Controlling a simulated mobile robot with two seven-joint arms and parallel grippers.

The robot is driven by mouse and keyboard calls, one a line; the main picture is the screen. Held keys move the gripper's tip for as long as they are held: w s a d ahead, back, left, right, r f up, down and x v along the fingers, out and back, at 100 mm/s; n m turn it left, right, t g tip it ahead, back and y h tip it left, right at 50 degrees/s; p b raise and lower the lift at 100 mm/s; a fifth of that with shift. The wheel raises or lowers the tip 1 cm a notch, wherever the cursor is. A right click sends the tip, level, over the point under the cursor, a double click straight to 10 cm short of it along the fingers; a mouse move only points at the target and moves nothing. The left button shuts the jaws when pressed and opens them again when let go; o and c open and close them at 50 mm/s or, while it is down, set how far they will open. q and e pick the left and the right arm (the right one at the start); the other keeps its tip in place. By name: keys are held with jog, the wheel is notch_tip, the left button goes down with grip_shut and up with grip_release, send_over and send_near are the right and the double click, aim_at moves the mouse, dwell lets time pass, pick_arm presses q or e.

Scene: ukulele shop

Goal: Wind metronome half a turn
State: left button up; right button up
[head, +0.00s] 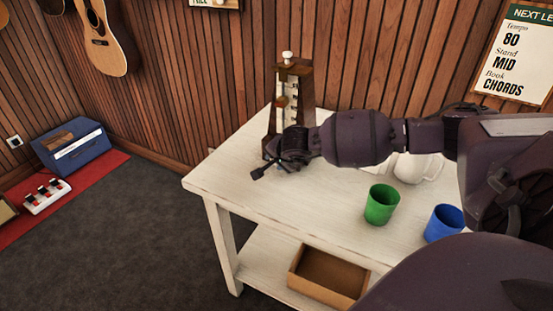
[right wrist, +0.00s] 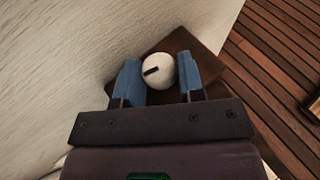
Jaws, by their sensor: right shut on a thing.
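The metronome (head: 292,88) is a tall brown wooden case with a pale scale on its front and a small white knob (head: 288,57) on top. It stands upright at the far left part of the white table. My right gripper (head: 290,146) is at its lower part and hides some of it. In the right wrist view, my right gripper's blue fingers (right wrist: 160,82) are on either side of a round white winding knob (right wrist: 155,67) with a dark mark, shut on it. The mark is tilted, its right end higher. My left gripper is not in view.
On the white table (head: 235,180) stand a green cup (head: 382,205) and a blue cup (head: 444,222) nearer me, and a white object (head: 420,168) partly behind my arm. An open cardboard box (head: 328,277) is on the lower shelf. The table's front left is clear.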

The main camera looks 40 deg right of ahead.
dwell(0.5)
jog(key=o, duration=0.9)
jog(key=shift+s+r, duration=0.3)
jog(key=shift+r, duration=0.1)
jog(key=p+v, duration=0.2)
jog(key=v, duration=0.7)
jog(key=shift+s+r, duration=0.2)
jog(key=shift+s, duration=0.2)
